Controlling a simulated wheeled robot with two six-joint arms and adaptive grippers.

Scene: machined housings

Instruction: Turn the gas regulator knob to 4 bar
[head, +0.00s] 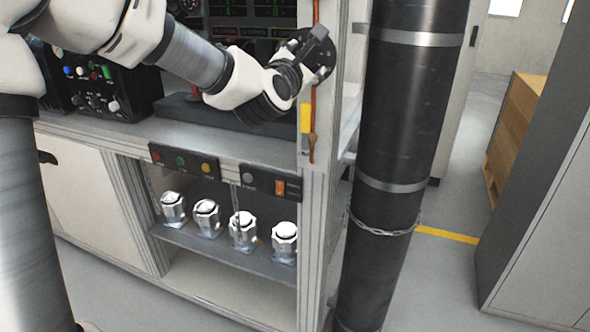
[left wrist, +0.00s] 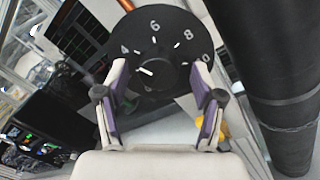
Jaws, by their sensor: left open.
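The gas regulator knob with its round black dial (left wrist: 170,28) fills the top middle of the left wrist view. White figures 4, 6, 8 and a partly hidden 0 show on it. A short white pointer line lies near its middle, pointing left, to the lower side of the 4 mark. In the head view the dial (head: 326,72) is mostly behind my left gripper (head: 304,60). My left gripper (left wrist: 160,92) is open, with its fingers apart over the lower part of the dial. Contact with the knob cannot be told. My right gripper is not in view.
A tall black cylinder (head: 408,115) with metal bands and a chain stands close right of the dial. A bench (head: 215,137) with button panels is below my arm. Several shiny metal housings (head: 243,230) stand on its lower shelf. A grey cabinet (head: 545,200) is at far right.

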